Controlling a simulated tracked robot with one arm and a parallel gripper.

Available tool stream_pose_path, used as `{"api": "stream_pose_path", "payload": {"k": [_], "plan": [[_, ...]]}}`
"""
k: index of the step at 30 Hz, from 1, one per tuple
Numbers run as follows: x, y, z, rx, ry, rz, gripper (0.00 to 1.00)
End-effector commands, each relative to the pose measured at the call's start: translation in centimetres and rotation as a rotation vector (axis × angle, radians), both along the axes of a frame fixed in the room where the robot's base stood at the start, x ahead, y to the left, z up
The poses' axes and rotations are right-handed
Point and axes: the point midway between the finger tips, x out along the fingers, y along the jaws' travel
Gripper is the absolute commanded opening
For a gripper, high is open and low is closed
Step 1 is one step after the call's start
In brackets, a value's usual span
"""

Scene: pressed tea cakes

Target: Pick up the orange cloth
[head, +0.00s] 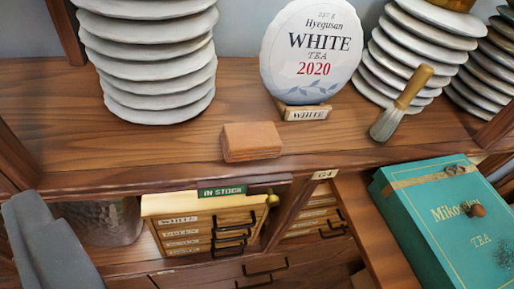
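The orange cloth (251,141) looks like a small folded, brick-shaped block. It lies flat near the front edge of the wooden shelf, in front of the round white tea cake on its stand. Part of my gripper (45,240) shows as a dark grey shape at the lower left edge of the head view. It is well to the left of and below the cloth, apart from it. Only one side of the gripper is in the picture, so I cannot tell how far it is open.
On the wooden shelf (60,130), a stack of white discs (150,60) stands left and the labelled tea cake (312,50) behind. A brush (400,105) is to the right. Below are small labelled drawers (205,235) and a teal tea box (450,220). Bare shelf flanks the cloth.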

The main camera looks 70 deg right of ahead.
Motion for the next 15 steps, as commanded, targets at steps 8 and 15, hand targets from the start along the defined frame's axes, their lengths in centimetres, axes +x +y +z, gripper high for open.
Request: {"api": "stream_pose_path", "payload": {"k": [8, 15], "plan": [[-2.2, -14.2, -9.8, -0.014, 0.088, -0.379, 1.00], [-6.5, -20.3, -13.0, -0.081, 0.121, -0.553, 1.00]]}}
